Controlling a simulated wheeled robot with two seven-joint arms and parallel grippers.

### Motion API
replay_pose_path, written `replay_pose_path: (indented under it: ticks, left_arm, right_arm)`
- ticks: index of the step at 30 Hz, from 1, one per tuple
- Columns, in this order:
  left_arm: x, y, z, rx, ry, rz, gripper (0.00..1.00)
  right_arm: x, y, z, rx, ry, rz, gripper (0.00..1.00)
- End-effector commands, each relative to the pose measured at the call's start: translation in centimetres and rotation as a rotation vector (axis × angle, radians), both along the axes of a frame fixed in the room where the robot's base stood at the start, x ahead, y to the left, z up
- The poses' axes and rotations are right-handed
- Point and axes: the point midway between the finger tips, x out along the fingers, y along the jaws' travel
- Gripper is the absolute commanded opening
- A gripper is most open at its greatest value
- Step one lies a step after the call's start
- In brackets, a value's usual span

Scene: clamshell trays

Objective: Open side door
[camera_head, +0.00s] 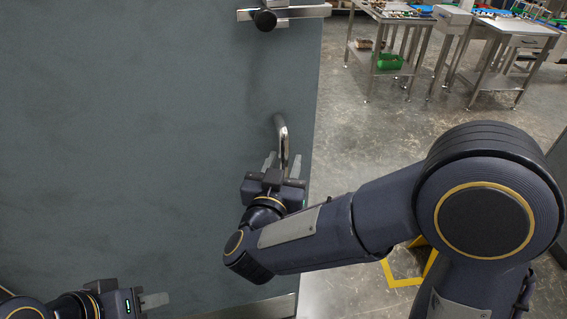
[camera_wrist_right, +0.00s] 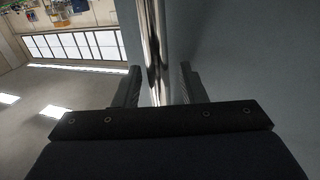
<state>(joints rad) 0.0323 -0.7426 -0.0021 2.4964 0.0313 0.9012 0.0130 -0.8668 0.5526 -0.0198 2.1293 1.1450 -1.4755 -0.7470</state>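The side door (camera_head: 150,130) is a large grey-green panel filling the left and middle of the head view. A curved metal handle (camera_head: 281,135) stands near its right edge. My right gripper (camera_head: 283,162) is at the lower part of this handle, with its fingers apart on either side of the bar. In the right wrist view the handle (camera_wrist_right: 153,45) runs between the two fingers (camera_wrist_right: 158,85), with gaps visible on both sides. My left gripper (camera_head: 153,300) is low at the left, in front of the door; its finger spacing is unclear.
A black knob on a metal latch bar (camera_head: 265,19) sits high on the door. Beyond the door's right edge is open concrete floor (camera_head: 370,130). Metal tables (camera_head: 515,27) stand at the back right, one with a green bin (camera_head: 388,62). A yellow frame (camera_head: 405,282) lies low behind my right arm.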

Motion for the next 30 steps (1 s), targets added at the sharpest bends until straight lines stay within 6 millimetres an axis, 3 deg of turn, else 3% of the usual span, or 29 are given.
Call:
replay_pose_path:
  ticks: [7,18,30]
  left_arm:
    - [0.0,0.0,-0.3,0.000,0.000,0.000,0.36]
    - [0.0,0.0,-1.1,0.000,0.000,0.000,0.36]
    - [0.0,0.0,-1.1,0.000,0.000,0.000,0.36]
  right_arm:
    - [-1.1,0.5,-0.1,0.001,0.000,0.005,0.37]
    - [-6.6,2.2,-0.1,0.000,-0.001,0.003,0.37]
    - [-7.4,2.4,0.0,0.000,0.000,0.000,0.37]
